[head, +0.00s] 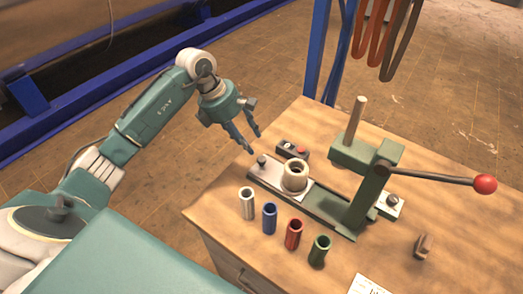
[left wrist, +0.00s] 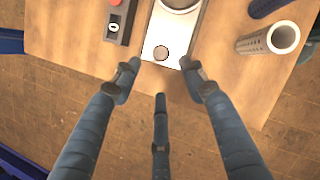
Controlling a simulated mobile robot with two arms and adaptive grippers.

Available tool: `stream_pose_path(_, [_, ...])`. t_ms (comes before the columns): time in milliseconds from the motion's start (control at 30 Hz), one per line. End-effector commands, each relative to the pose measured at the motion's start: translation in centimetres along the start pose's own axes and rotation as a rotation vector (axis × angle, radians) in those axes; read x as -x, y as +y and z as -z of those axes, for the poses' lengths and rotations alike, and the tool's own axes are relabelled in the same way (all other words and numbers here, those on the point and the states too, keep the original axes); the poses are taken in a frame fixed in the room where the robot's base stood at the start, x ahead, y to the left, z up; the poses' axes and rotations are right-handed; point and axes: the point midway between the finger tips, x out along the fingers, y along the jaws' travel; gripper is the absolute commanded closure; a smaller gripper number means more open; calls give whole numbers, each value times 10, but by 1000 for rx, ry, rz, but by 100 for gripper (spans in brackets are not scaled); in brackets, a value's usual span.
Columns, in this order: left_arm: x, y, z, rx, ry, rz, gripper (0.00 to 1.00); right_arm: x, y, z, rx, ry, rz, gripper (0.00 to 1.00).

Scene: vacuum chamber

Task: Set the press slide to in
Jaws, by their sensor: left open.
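The green arbor press (head: 366,180) stands on the wooden table, with a lever ending in a red ball. Its pale metal slide (head: 273,172) sticks out to the left of the press column along a green base rail. A cream ring-shaped holder (head: 294,177) sits on the slide, clear of the press head.
A control box (head: 293,149) with a red button lies behind the slide. White (head: 247,203), blue (head: 269,218), red (head: 293,234) and green (head: 319,250) sleeves stand in front. A brown block (head: 424,246) and paper (head: 371,285) lie to the right.

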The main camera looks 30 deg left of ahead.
Motion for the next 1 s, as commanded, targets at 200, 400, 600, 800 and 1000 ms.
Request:
stream_pose_path(200, [-41,-3,-2,2,-2,7,57,20,-7,-38,1,-57,8,60])
stream_pose_path(400, [-74,-2,-2,2,-3,5,57,29,-6,-33,2,-50,8,60])
stream_pose_path(600, [-89,-1,-1,0,-2,1,57,30,-4,-5,1,-10,6,60])
stream_pose_path(800, [-91,-1,-1,-1,-2,0,57,30,-7,-4,0,-9,8,60])
stream_pose_path(1000, [-91,-1,-1,-1,-2,1,81,30,-8,-16,0,-27,10,60])
